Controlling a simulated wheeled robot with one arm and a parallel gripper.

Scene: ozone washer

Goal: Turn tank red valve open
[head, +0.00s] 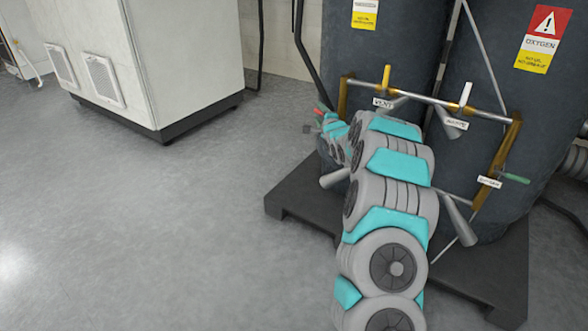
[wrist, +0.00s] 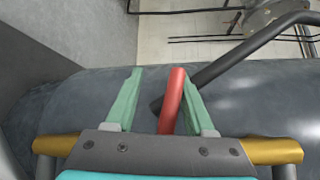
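The red valve handle (wrist: 172,98) is a short red bar in the wrist view. It stands between the two green fingers of my gripper (wrist: 163,103). The fingers are open, with a clear gap on the left of the handle. The handle lies close to the right finger; I cannot tell whether they touch. In the head view a small red tip (head: 319,107) shows beside the end of my arm at the left of the tank. My arm hides most of that valve there. The dark grey tank (wrist: 75,105) lies behind the handle in the wrist view.
A gold and silver pipe frame (head: 430,98) with yellow, white and green (head: 515,178) handles runs across the tanks. The tanks stand on a black base (head: 290,205). A white cabinet (head: 180,55) is at the back left. The grey floor (head: 190,230) on the left is clear.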

